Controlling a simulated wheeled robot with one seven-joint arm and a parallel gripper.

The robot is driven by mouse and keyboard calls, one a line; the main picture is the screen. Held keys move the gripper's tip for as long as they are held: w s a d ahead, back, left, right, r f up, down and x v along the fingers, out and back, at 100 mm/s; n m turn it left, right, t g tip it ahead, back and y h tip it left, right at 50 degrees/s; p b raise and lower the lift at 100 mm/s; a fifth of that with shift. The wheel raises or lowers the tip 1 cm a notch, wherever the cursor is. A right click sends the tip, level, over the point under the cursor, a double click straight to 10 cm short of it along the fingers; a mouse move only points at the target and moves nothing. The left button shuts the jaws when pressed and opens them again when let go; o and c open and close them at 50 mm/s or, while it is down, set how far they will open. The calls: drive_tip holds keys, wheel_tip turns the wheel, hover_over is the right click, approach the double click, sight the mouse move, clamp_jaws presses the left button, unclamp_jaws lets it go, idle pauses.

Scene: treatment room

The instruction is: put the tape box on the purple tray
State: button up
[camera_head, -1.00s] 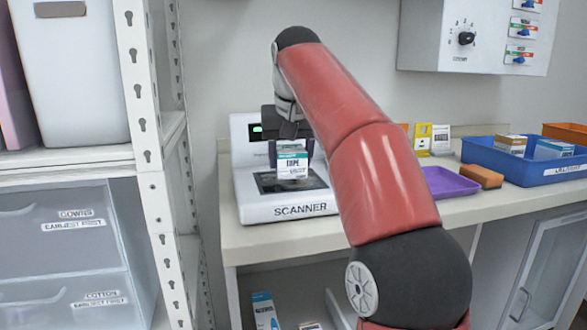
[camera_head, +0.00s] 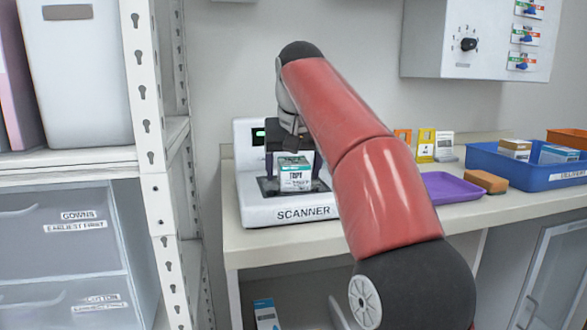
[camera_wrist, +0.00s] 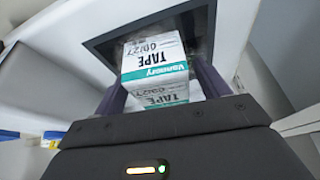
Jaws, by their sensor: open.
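The tape box (camera_head: 295,174), white with a teal band and the word TAPE, stands on the dark plate of the scanner (camera_head: 290,212). In the wrist view the tape box (camera_wrist: 155,62) lies between the two purple-grey fingers. My gripper (camera_head: 290,165) is open, with its fingers on either side of the box. Whether a finger touches the box I cannot tell. The purple tray (camera_head: 449,188) lies on the counter to the right of the scanner, partly hidden by my red arm, and its visible part is empty.
An orange-brown block (camera_head: 485,181) sits beside the tray. A blue bin (camera_head: 530,172) with boxes stands further right. Small yellow and white cards (camera_head: 426,145) stand behind the tray. A shelf post (camera_head: 150,140) rises left of the scanner. A control box (camera_head: 470,40) hangs above.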

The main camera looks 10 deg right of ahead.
sight(293, 162)
drive_tip(key=p+v, duration=0.2)
drive_tip(key=v, duration=0.3)
drive_tip(key=shift+s+a+r, duration=0.1)
drive_tip(key=shift+s+r, duration=0.1)
drive_tip(key=shift+s, duration=0.1)
drive_tip(key=shift+v, duration=0.9)
drive_tip(key=shift+s+a, duration=0.15)
drive_tip(key=shift+s, duration=0.3)
drive_tip(key=shift+n+t+h, duration=0.3)
drive_tip(key=shift+n+t, duration=0.1)
drive_tip(key=shift+n, duration=0.2)
drive_tip(key=s+f, duration=0.2)
drive_tip(key=s, duration=0.1)
drive_tip(key=s+f, duration=0.3)
drive_tip(key=s+a+f, duration=0.1)
drive_tip(key=s+f, duration=0.2)
drive_tip(key=shift+s+f, duration=0.15)
drive_tip(key=shift+s, duration=0.2)
drive_tip(key=shift+o, duration=0.5)
drive_tip(key=s+d+f, duration=0.1)
drive_tip(key=s+f, duration=0.6)
drive_tip(key=f, duration=0.3)
drive_tip(key=s+f+y, duration=0.1)
drive_tip(key=s+f, duration=0.6)
drive_tip(key=f, duration=0.4)
drive_tip(key=shift+s+d, duration=0.35)
drive_tip(key=shift+s, duration=0.05)
drive_tip(key=shift+s+f, duration=0.2)
drive_tip(key=shift+f, duration=0.35)
